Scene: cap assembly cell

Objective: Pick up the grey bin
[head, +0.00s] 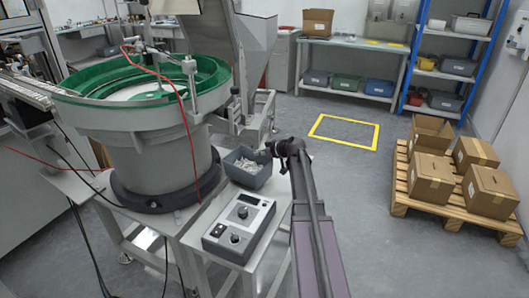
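A grey bin (252,181) holding small whitish parts stands on the small metal stand beside the bowl feeder. My arm reaches in from the bottom of the head view. My gripper (267,152) is at the bin's far right rim, close to it or touching; I cannot tell which. The fingers are small and dark and partly hidden by the wrist, so their opening does not show. Other greyish bins are on the back table's lower shelf (316,78) and on the blue rack (459,66).
A control box (238,228) with knobs sits in front of the bin. The green bowl feeder (140,95) stands close on the left, with a red cable hanging down. A pallet (400,192) with cardboard boxes is at right. The floor around the yellow square (345,142) is clear.

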